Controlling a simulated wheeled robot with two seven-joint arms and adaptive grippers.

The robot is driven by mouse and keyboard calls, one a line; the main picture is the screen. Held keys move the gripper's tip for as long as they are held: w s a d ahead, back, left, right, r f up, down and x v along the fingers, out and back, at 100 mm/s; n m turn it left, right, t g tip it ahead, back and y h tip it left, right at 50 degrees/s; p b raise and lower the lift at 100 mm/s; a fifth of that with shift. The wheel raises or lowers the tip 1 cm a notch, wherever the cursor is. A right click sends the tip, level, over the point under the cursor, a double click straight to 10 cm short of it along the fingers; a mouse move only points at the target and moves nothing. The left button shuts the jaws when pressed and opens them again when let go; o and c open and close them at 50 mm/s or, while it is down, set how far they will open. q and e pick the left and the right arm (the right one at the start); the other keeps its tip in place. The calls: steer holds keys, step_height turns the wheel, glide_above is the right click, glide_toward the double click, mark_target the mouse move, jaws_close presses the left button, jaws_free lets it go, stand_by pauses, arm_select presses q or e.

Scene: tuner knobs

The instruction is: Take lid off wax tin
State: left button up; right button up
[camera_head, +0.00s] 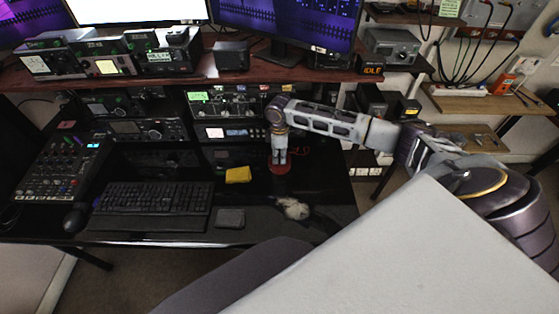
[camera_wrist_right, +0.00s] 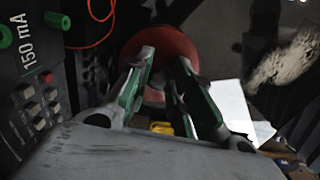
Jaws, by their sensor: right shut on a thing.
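A red round tin (camera_head: 281,169) is on the black desk, below the fingertips of my right gripper (camera_head: 279,158). In the right wrist view the red disc-shaped top (camera_wrist_right: 172,38) lies at the fingertips of the gripper (camera_wrist_right: 165,68), one finger on each side. The right gripper points down and is shut on the red piece. I cannot tell whether the lid and the tin body are together or apart, as the fingers hide part of it. My left gripper is not in view.
A yellow cloth-like item (camera_head: 238,175), a dark pad (camera_head: 230,218) and a pale crumpled item (camera_head: 293,208) lie on the desk nearby. A keyboard (camera_head: 150,200) is at left. Radio gear (camera_head: 235,132) stands behind. A thin orange-red cable (camera_wrist_right: 95,38) runs close to the tin.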

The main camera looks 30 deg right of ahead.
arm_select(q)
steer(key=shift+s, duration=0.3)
arm_select(e)
steer(key=shift+s+f, duration=0.3)
steer(key=shift+f, duration=0.15)
steer(key=shift+c, duration=0.2)
steer(key=shift+r, duration=0.25)
step_height(320, 180, up, 7)
steer(key=shift+w+r, duration=0.1)
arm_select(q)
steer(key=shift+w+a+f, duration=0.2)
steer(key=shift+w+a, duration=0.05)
arm_select(e)
steer(key=s+a, duration=0.3)
steer(key=s, duration=0.2)
steer(key=s+a, duration=0.4)
steer(key=s, duration=0.2)
steer(key=s+a, duration=0.3)
steer(key=s, duration=0.2)
steer(key=shift+s+a, duration=0.25)
steer(key=shift+a, duration=0.1)
